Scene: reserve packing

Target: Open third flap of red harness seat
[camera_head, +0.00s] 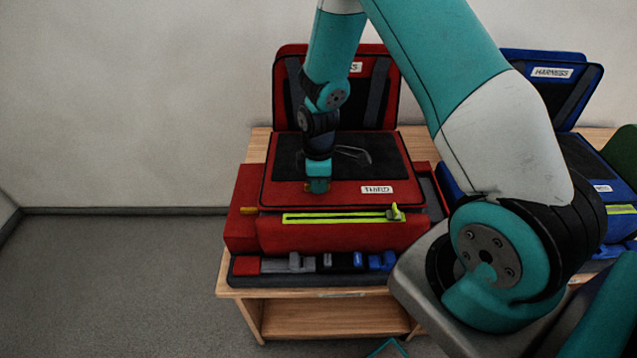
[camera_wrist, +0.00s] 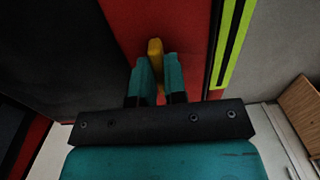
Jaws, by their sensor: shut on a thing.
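The red harness seat (camera_head: 340,237) sits on a wooden table. Its back panel (camera_head: 392,62) stands up, with a partly hidden label. The third flap (camera_head: 408,183), red with a black panel and a label reading THIRD (camera_head: 377,189), lies flat on top, apparently closed. My gripper (camera_head: 318,188) points down at the flap's front left part. In the wrist view, its teal fingers (camera_wrist: 158,75) are shut on a small yellow tab (camera_wrist: 155,47) over the red border. My fingers partly hide the tab. A lime zipper strip (camera_head: 330,217) runs across the seat's front.
A strip of buckles and straps (camera_head: 310,264) lies along the front of the wooden table (camera_head: 335,292). A blue harness seat (camera_head: 592,70) stands to the right, partly hidden by my arm. The floor at left (camera_head: 120,280) is clear; a wall stands behind.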

